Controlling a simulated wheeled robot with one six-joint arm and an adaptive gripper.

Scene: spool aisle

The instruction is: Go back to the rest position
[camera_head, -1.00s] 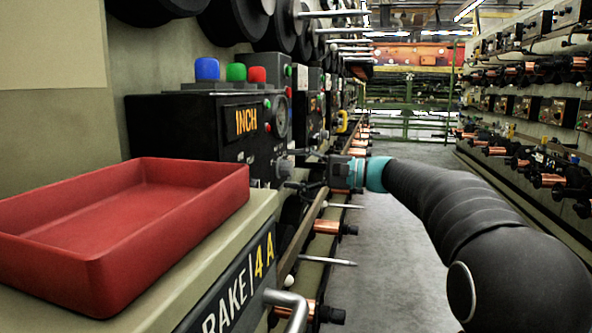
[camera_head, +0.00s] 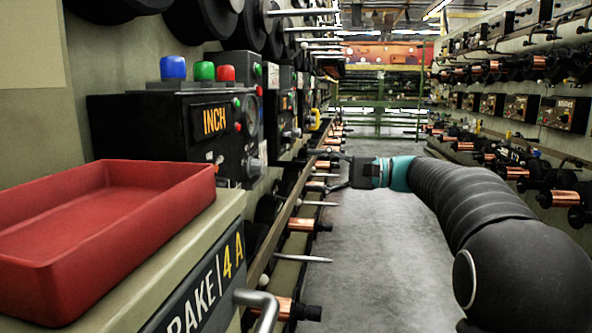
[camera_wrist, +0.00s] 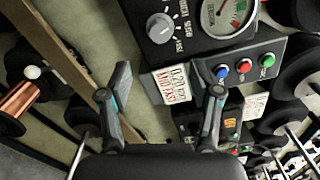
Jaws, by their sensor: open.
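My gripper (camera_head: 334,172) is in the middle of the head view, at the end of my dark, sleeved arm. It points left toward the machine row and is over the aisle edge. In the wrist view my gripper (camera_wrist: 161,98) shows two fingers spread apart with nothing between them. Past the fingers in that view are a control panel with a grey knob (camera_wrist: 160,28), a round gauge (camera_wrist: 228,16) and blue, red and green buttons (camera_wrist: 245,67). The fingers look apart from the panel.
A red tray (camera_head: 120,235), empty as far as I see, sits on a ledge at left. Behind it is the black INCH box (camera_head: 212,121) with coloured caps. Copper spools (camera_head: 302,225) and pins line the left machine. The grey aisle floor (camera_head: 375,260) is clear.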

